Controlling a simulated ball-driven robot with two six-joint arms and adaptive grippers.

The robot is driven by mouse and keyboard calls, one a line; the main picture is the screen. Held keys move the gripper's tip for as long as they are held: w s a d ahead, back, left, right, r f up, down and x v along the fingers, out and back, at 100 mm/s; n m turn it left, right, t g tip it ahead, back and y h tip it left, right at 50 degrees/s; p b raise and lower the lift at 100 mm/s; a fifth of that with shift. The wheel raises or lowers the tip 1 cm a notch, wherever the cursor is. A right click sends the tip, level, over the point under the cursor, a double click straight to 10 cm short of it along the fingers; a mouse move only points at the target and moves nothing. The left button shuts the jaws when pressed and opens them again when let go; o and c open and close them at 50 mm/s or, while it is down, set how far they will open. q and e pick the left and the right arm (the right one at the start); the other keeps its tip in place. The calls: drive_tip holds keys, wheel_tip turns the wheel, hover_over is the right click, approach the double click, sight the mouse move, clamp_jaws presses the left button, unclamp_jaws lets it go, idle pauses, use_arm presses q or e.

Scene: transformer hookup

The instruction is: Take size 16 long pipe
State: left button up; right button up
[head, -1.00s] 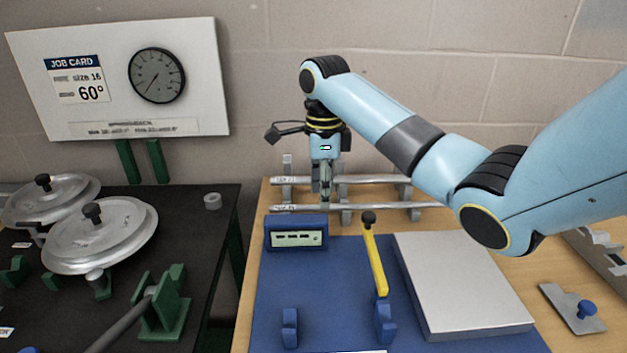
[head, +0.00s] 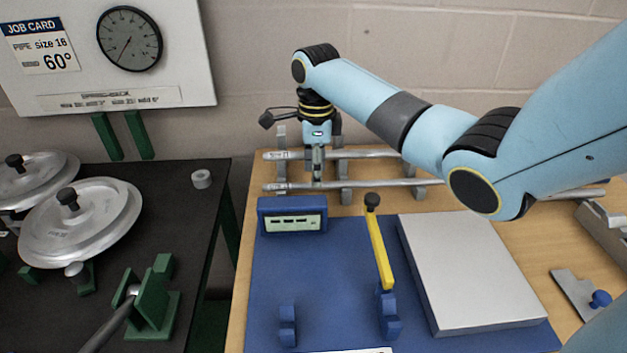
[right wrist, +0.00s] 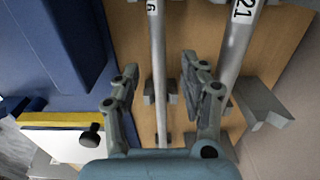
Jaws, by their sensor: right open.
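Two long grey pipes lie across grey rests at the back of the wooden table. The front pipe (head: 370,185) has a tag whose visible end reads "6" in the right wrist view (right wrist: 158,60). The rear pipe (head: 365,154) is thicker and is tagged "21" in the right wrist view (right wrist: 238,45). My right gripper (head: 316,179) points down at the front pipe near its left end. In the right wrist view, its open fingers (right wrist: 160,72) stand on either side of the front pipe, apart from it. My left gripper is not in view.
The job card (head: 38,47) reads pipe size 16, bend 60°. A blue bender board (head: 270,290) with a display (head: 292,222) and yellow lever (head: 378,250) lies in front of the pipes. A dark table (head: 190,230) stands left.

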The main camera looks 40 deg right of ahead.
drive_tip(key=shift+f, duration=1.35)
clamp_jaws()
